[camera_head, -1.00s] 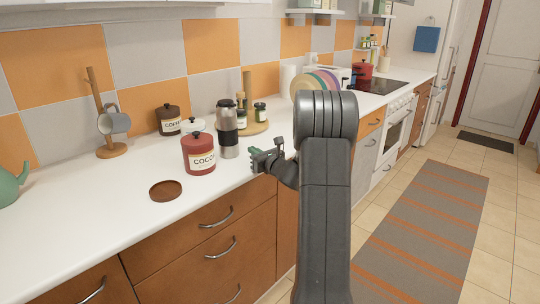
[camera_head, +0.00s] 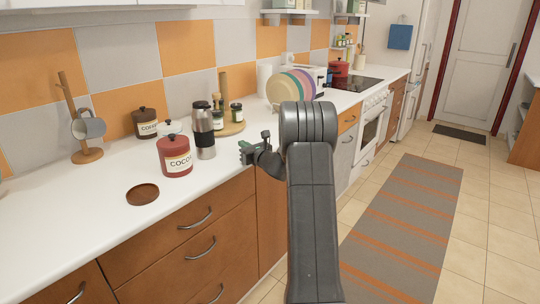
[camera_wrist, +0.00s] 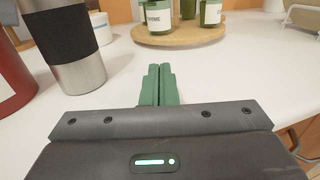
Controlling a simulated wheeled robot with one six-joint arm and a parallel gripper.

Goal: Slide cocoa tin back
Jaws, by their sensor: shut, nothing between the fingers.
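My gripper (camera_head: 244,150) is to the right of the tin, past the steel flask, and apart from both. In the wrist view its green fingers (camera_wrist: 158,84) are together with nothing between them. The fingers point over bare counter toward the wooden round tray.
The steel and black flask (camera_head: 203,131) stands just right of the tin. Behind are the coffee tin (camera_head: 145,122), a white jar (camera_head: 172,128) and the wooden tray (camera_head: 232,128) with small jars. A brown round coaster (camera_head: 142,194) lies front left, with bare counter around it.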

